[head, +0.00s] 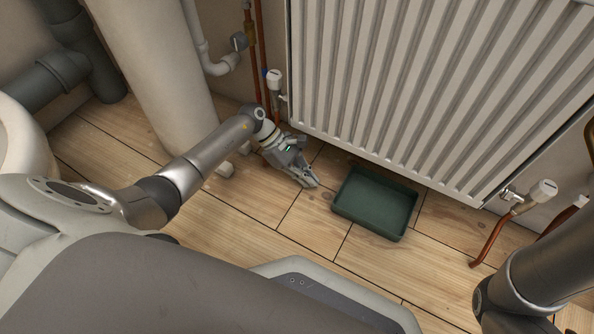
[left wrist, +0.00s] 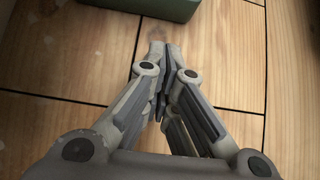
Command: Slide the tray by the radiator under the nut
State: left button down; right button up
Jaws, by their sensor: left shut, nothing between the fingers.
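A dark green rectangular tray (head: 374,204) lies flat on the wooden floor below the lower edge of the radiator (head: 430,90). Its edge also shows at the top of the left wrist view (left wrist: 160,8). My left gripper (head: 313,184) is shut and empty, low over the floor just left of the tray, with a small gap between them. In the left wrist view its fingertips (left wrist: 165,48) meet and point toward the tray. A valve with a white cap (head: 274,80) is at the radiator's left side, with a nut-like fitting near it too small to tell. My right gripper is out of view.
Another white-capped valve (head: 543,190) and a copper pipe (head: 488,243) are at the radiator's right end. Copper pipes (head: 262,60) and a wide white column (head: 155,75) stand behind my left arm. The floor in front of the tray is clear.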

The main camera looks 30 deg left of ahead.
pick_arm(q)
jog(key=d+b, duration=0.1)
jog(key=d, duration=0.1)
jog(key=d+f+b, duration=0.1)
jog(key=shift+d+f, duration=0.2)
jog(key=shift+d, duration=0.15)
jog(key=shift+s+d+r, duration=0.1)
jog(key=shift+d+r, duration=0.05)
jog(key=shift+d, duration=0.55)
